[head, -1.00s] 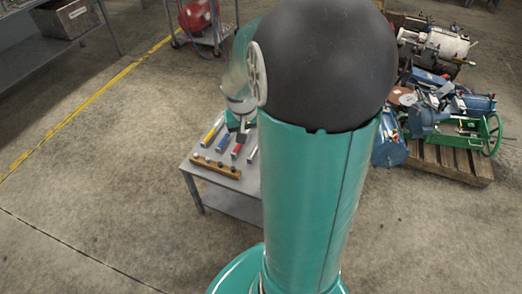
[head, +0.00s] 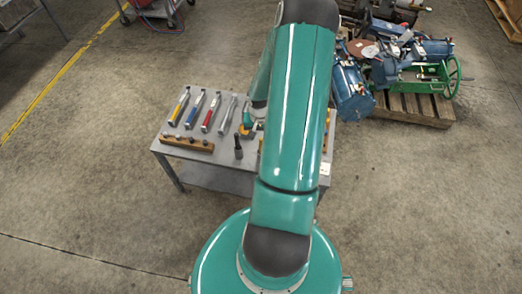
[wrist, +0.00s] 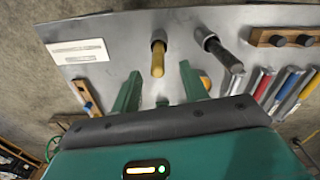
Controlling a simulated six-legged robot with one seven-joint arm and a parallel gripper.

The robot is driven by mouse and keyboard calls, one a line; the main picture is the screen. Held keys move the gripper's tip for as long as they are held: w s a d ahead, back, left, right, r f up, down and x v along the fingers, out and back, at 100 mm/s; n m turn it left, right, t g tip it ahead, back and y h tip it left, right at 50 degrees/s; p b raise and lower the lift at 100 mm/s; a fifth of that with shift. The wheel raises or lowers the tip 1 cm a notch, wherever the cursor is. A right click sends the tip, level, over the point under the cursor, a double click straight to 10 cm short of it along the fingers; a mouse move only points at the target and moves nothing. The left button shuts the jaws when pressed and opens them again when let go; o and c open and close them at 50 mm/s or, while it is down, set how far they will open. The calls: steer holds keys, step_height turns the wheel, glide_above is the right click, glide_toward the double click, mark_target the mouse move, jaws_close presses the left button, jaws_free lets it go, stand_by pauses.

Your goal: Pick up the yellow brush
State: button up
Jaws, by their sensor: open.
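The yellow brush (wrist: 157,62) shows in the wrist view as a yellow handle standing in a dark round holder, near the table edge at the top. My gripper (wrist: 160,68) is open, with one green finger on each side of the handle's line of sight. I cannot tell how far the fingertips are from it, and no contact shows. In the head view my arm hides most of this area, and my gripper (head: 248,122) is partly visible at the arm's left edge.
A black-handled tool (wrist: 228,60) stands in a similar holder just right of the brush. Several coloured tools lie on the grey table (head: 222,161), beside a wooden block (head: 187,143). A white card (wrist: 80,52) lies left. A loaded pallet (head: 420,108) stands behind right.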

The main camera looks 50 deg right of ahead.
step_height(320, 180, down, 8)
steer(key=shift+s+d+r, duration=0.1)
steer(key=shift+d, duration=0.05)
stand_by(0.3)
jaws_close()
